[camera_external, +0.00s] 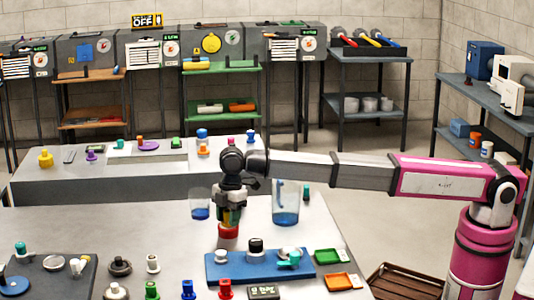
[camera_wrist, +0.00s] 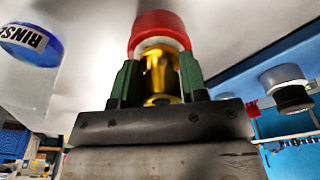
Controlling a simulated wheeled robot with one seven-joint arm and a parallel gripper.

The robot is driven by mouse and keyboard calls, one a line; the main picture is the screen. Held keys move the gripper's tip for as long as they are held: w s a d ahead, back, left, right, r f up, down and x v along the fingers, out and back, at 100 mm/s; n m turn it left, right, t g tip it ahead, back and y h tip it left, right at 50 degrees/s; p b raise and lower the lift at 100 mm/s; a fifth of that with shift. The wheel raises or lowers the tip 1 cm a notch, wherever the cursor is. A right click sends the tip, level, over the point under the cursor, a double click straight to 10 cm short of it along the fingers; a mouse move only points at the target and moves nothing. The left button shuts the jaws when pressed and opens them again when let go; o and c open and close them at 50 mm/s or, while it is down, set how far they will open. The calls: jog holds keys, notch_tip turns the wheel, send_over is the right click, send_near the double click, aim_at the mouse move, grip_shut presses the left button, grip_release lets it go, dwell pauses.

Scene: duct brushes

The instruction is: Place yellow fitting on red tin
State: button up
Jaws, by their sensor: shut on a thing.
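The yellow fitting (camera_wrist: 160,72) is shiny and gold-coloured, upright between the green fingers of my gripper (camera_wrist: 158,82). My gripper is shut on it. In the external view my gripper (camera_external: 229,213) points down over the table and mostly hides the fitting. The red tin (camera_external: 228,231) stands on the table straight below the fingers. In the wrist view the red tin (camera_wrist: 160,22) is just beyond the fitting's far end, with a pale area inside its red rim. I cannot tell whether fitting and tin touch.
A blue see-through cup (camera_external: 200,210) stands left of my gripper and a taller blue container (camera_external: 286,210) to the right. A blue board (camera_external: 222,272) with fittings lies in front. Green (camera_external: 327,256) and orange (camera_external: 338,282) trays sit at the right edge. Table left of the tin is clear.

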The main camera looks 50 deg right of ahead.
jog(key=shift+f, duration=0.15)
jog(key=o, duration=1)
jog(key=shift+c, duration=0.2)
notch_tip(320, 180, up, 12)
jog(key=d, duration=0.1)
jog(key=shift+d, duration=0.4)
jog(key=shift+w, duration=0.15)
